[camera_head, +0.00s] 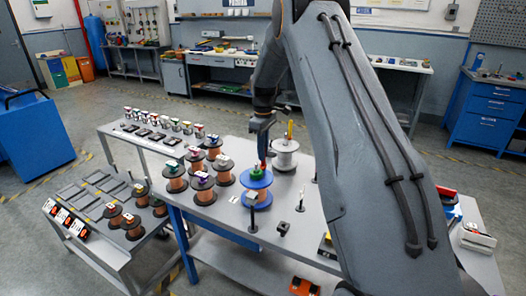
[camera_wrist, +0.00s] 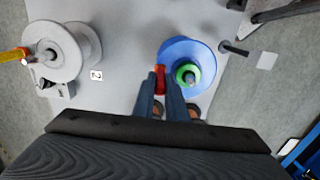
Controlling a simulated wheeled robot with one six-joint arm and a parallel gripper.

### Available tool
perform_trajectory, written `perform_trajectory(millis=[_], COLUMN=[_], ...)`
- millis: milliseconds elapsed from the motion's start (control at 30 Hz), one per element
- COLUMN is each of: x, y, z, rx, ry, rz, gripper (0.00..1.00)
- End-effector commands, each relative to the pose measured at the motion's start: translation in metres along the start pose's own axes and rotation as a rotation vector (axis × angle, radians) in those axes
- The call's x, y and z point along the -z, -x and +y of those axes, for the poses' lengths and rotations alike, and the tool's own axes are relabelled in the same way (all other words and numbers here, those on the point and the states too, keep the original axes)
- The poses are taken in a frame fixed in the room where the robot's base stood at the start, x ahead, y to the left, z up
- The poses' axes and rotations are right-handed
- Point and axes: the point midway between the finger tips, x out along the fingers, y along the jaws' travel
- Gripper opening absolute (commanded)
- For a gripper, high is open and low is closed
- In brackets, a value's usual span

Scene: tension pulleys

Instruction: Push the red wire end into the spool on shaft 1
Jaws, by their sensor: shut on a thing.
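In the wrist view my gripper (camera_wrist: 160,86) is shut on the red wire end (camera_wrist: 160,75), whose red tip shows between the fingers. The tip lies over the spool's left rim, beside the green ring. I cannot tell whether it touches the spool. The shaft's number is not readable.
A pale grey spool (camera_head: 285,158) with a yellow-orange upright piece stands close behind, beside a "2" label (camera_wrist: 96,75). Copper-coloured spools (camera_head: 201,188) crowd the bench to the left. A thin dark post (camera_wrist: 235,49) stands close right of the blue spool in the wrist view.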

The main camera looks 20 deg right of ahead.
Motion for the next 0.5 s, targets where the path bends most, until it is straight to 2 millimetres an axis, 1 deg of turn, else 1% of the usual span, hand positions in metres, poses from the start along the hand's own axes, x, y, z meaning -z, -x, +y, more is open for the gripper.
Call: perform_trajectory(millis=[367, 400, 467, 500], x=[0.0000, 0.0000, 0.0000, 0.0000], y=[0.0000, 0.0000, 0.0000, 0.0000], z=[0.0000, 0.0000, 0.0000, 0.0000], rx=[0.000, 0.000, 0.000, 0.000], ry=[0.000, 0.000, 0.000, 0.000], rz=[0.000, 0.000, 0.000, 0.000], gripper=[0.00, 0.14, 0.24, 0.30])
